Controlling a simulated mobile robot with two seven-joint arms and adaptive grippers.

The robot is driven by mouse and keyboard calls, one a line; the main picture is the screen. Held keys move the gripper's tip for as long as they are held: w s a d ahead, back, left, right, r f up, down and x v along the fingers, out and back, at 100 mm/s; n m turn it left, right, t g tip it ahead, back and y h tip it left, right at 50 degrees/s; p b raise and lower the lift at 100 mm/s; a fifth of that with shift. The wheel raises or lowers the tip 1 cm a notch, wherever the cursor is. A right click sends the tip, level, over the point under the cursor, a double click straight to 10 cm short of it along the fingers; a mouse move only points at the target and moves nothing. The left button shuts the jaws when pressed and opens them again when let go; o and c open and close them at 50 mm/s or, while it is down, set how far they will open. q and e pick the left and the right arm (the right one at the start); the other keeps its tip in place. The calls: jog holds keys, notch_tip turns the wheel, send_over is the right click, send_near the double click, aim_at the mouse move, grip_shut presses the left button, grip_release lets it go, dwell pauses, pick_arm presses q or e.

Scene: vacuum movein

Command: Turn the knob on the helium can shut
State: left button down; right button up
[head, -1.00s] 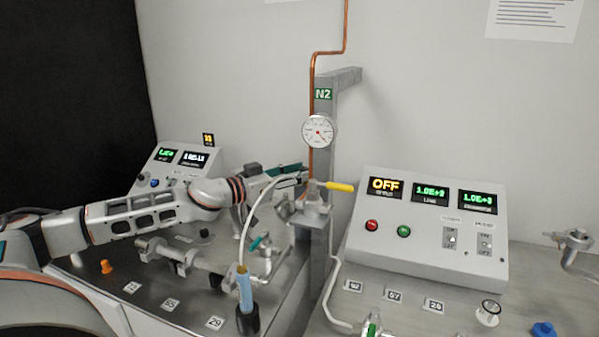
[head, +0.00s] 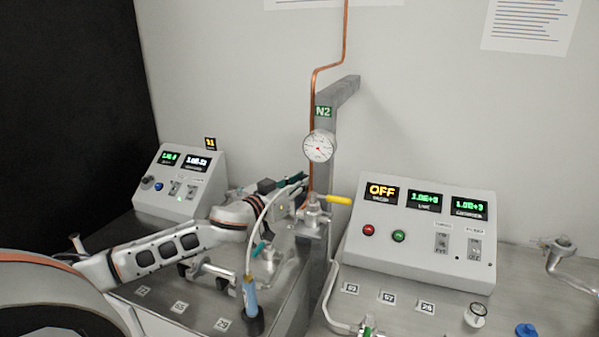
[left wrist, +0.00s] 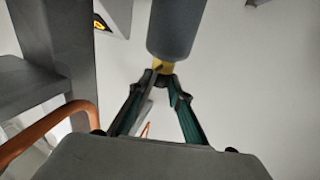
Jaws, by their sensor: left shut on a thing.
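A slim blue can (head: 249,297), apparently the helium can, stands upright in a black holder (head: 253,322) at the table's front edge. A white hose (head: 256,225) arcs from its yellowish top toward my left gripper (head: 298,181). That gripper is at the grey post, well above the can in the head view. In the left wrist view its green-padded fingers (left wrist: 160,82) close on a small yellow part (left wrist: 162,67) at the end of a grey-blue cylinder (left wrist: 178,25). I cannot tell whether this belongs to the can. My right gripper is out of view.
A grey post (head: 318,188) with a gauge (head: 318,147) and copper pipe rises behind my gripper. A yellow-handled valve (head: 338,200) is close to its right. Control boxes stand left (head: 180,183) and right (head: 420,235). Metal pipework (head: 212,274) lies left of the can.

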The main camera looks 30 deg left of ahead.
pick_arm(q)
jog(key=shift+r+n+y+p, duration=0.3)
jog(key=shift+n+y+p, duration=0.35)
jog(key=shift+y, duration=0.45)
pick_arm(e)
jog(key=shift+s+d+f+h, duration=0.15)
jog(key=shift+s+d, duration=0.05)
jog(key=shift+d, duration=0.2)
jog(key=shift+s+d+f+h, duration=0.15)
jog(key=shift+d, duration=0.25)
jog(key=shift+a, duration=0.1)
pick_arm(q)
jog(key=c, duration=1.8)
grip_release()
jog(key=shift+c, duration=0.2)
jog(key=shift+d+f, duration=0.1)
jog(key=shift+f, duration=0.05)
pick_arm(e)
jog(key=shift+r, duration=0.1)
pick_arm(q)
jog(key=shift+f, duration=0.1)
jog(key=shift+s, duration=0.4)
jog(key=s, duration=1.1)
jog(key=shift+d, duration=0.25)
